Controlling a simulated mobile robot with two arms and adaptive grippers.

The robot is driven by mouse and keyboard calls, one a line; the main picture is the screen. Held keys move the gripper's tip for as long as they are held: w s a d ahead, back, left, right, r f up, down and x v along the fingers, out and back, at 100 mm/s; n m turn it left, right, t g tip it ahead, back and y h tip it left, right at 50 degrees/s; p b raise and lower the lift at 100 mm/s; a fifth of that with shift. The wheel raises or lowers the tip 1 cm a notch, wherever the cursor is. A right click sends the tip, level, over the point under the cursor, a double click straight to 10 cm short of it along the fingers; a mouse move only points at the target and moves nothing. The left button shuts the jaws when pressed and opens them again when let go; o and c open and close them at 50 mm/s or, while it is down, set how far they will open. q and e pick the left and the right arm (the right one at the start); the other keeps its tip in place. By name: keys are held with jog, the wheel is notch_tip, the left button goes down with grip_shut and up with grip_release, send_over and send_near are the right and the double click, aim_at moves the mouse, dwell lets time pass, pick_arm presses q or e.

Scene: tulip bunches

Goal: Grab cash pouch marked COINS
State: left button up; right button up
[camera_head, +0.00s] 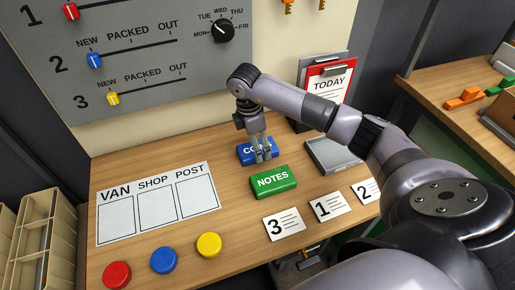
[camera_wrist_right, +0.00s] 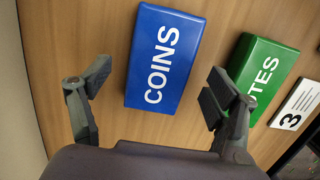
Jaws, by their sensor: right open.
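The blue pouch marked COINS (camera_head: 245,149) lies on the wooden table, partly hidden by my right gripper (camera_head: 262,153) in the head view. In the right wrist view the COINS pouch (camera_wrist_right: 163,58) lies between the two spread fingers of my right gripper (camera_wrist_right: 156,80), with a gap on each side. My right gripper is open and empty, pointing down at the pouch. The green pouch marked NOTES (camera_head: 273,182) lies just in front of it. In the right wrist view the NOTES pouch (camera_wrist_right: 262,70) is close beside the right finger. My left gripper is not in view.
A grey tray (camera_head: 331,154) and a red TODAY clipboard (camera_head: 327,82) are to the right. Numbered cards (camera_head: 284,223) lie at the front. A VAN/SHOP/POST sheet (camera_head: 157,204) and red, blue and yellow buttons (camera_head: 164,260) are on the left. A slider panel (camera_head: 140,62) stands behind.

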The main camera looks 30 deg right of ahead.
jog(key=shift+d+f, duration=0.15)
jog(key=shift+f, duration=1)
jog(key=shift+c, duration=0.6)
jog(key=c, duration=1.3)
jog(key=shift+o, duration=0.2)
jog(key=shift+r, duration=0.1)
